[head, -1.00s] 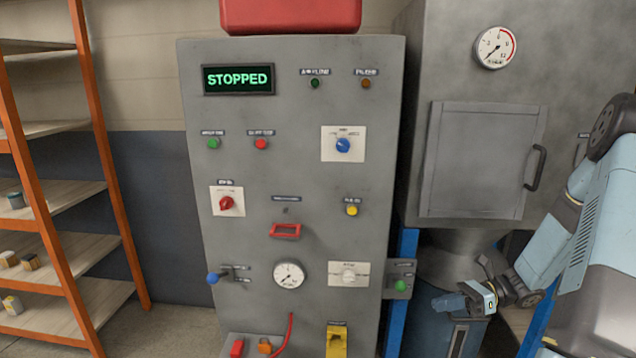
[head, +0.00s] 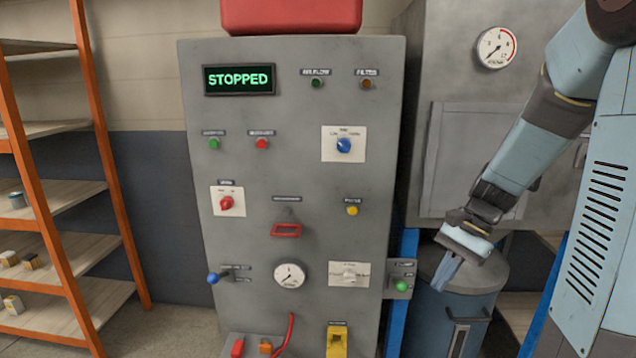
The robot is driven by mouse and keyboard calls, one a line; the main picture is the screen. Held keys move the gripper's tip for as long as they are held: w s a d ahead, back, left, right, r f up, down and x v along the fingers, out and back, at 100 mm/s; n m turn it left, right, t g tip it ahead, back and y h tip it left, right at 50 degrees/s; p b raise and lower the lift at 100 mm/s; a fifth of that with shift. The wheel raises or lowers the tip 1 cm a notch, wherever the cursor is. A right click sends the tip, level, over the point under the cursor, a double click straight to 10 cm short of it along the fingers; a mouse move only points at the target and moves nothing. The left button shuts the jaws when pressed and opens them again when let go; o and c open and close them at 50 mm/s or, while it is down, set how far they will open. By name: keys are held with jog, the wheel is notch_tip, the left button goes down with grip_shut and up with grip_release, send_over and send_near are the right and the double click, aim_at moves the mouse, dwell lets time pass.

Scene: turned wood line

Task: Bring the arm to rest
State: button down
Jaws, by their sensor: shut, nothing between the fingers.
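My gripper (head: 445,272) is at the right of the head view, pointing down and to the left. Its fingers are shut with nothing between them. It is in front of the upper part of a blue-grey drum (head: 478,290) and to the right of the grey control panel (head: 320,235), apart from the panel's face as far as I can tell. My arm comes down from the upper right and hides part of the grey cabinet behind it. The panel's display (head: 239,79) reads STOPPED in green.
A green button (head: 401,286) on a small side box is the control nearest my gripper. The panel carries several knobs, buttons and a gauge (head: 290,275). A red box (head: 290,15) sits on top. An orange-framed shelf (head: 108,170) stands at the left, with bare floor between.

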jog(key=s+a+r+n+t+h, duration=0.1)
jog(key=s+r+n+t+h, duration=0.4)
jog(key=s+r+n+t, duration=0.3)
notch_tip(320, 180, up, 6)
jog(key=s+n, duration=0.1)
jog(key=s, duration=0.2)
jog(key=shift+a+r+n+h, duration=0.15)
jog(key=shift+a+n+h, duration=0.05)
jog(key=shift+n+h, duration=0.2)
